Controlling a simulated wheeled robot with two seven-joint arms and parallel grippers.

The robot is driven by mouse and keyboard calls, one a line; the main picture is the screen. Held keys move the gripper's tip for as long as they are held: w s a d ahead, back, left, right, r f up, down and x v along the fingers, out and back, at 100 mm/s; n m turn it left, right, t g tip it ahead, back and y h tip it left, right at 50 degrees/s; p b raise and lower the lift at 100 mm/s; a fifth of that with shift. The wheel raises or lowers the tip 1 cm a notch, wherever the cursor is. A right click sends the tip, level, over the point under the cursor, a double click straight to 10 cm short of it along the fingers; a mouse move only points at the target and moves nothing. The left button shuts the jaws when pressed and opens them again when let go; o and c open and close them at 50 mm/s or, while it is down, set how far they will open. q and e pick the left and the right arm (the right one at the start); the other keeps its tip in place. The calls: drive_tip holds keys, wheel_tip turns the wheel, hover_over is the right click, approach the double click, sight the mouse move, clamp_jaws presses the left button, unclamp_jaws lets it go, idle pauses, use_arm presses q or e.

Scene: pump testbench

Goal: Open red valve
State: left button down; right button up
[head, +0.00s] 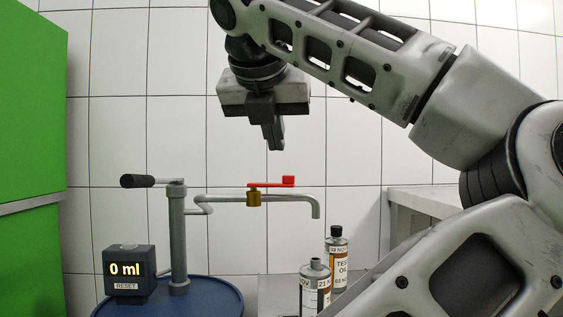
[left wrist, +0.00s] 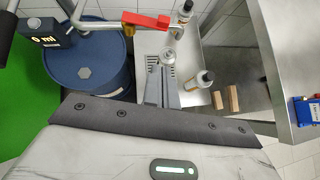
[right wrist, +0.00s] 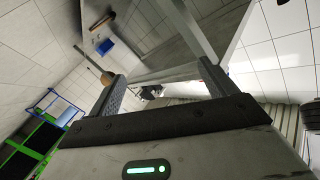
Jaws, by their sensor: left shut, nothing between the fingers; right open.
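The red valve handle (head: 272,183) sits on a brass valve body (head: 254,197) on the grey outlet pipe (head: 303,199). In the head view it points right, roughly along the pipe, with a raised tab at its right end. It also shows near the top of the left wrist view (left wrist: 145,20). My left gripper (head: 275,148) points down, above the handle and apart from it. Its fingers (left wrist: 166,72) are shut with nothing between them. My right gripper (right wrist: 160,82) is open and empty, away from the valve, and is not identifiable in the head view.
A pump with a black-gripped crank (head: 138,181) stands on a blue drum (head: 218,293). A display box (head: 129,269) reads 0 ml. An open bottle (head: 314,285) and a capped bottle (head: 337,250) stand below the spout. A green cabinet (head: 32,100) is at left.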

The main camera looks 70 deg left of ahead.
sight(288, 184)
use_arm(q)
drive_tip(key=b+x, duration=0.1)
drive_tip(key=x, duration=0.3)
drive_tip(key=a+r+b+x, duration=0.1)
drive_tip(key=x, duration=0.3)
drive_tip(key=r+b+x, duration=0.1)
drive_tip(key=x, duration=0.3)
drive_tip(key=shift+w+a+f, duration=0.15)
drive_tip(key=shift+w+a, duration=0.25)
drive_tip(key=shift+w, duration=0.05)
use_arm(e)
drive_tip(key=r+t, duration=0.1)
drive_tip(key=w+r+n+t, duration=0.1)
drive_tip(key=w+r+n+t+y, duration=0.1)
drive_tip(key=shift+d+r, duration=0.3)
drive_tip(key=shift+r, duration=0.1)
